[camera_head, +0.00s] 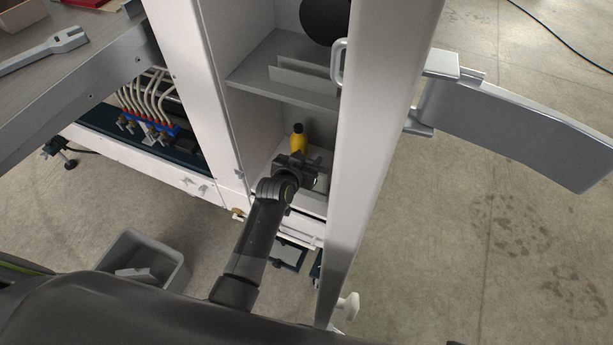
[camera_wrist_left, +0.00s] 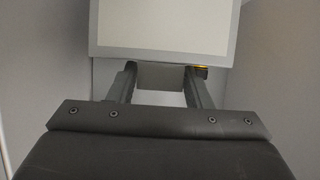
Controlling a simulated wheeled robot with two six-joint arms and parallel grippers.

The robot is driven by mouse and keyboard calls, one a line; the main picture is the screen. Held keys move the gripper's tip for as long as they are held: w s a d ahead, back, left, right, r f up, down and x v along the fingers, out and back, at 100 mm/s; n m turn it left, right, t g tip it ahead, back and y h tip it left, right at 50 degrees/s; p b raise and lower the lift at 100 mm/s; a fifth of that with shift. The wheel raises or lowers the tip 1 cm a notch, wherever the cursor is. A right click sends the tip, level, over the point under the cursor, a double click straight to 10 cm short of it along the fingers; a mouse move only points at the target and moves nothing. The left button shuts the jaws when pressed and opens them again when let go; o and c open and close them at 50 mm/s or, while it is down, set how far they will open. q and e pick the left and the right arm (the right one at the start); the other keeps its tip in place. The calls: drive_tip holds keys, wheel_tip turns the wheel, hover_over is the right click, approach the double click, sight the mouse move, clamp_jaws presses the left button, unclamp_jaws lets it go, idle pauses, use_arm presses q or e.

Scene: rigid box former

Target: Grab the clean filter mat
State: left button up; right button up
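A pale flat panel with a grey frame (camera_wrist_left: 165,28), which looks like a filter mat, fills the top of the left wrist view. Whether it is clean or the one meant, I cannot tell. My left gripper (camera_head: 310,177) reaches into the lower compartment of the white cabinet. In the left wrist view its two fingers (camera_wrist_left: 160,82) stand apart just below the panel's lower edge. A small grey area shows between them; I cannot tell whether they touch it. In the head view my wrist hides most of that spot. My right gripper is out of view.
A yellow bottle with a black cap (camera_head: 298,138) stands just behind my left gripper. A shelf (camera_head: 255,75) lies above, with a thin upright plate (camera_head: 305,82). The open cabinet door (camera_head: 385,110) stands close on the right. A grey bin (camera_head: 175,275) is on the floor at left.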

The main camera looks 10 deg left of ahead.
use_arm(q)
drive_tip(key=c, duration=0.8)
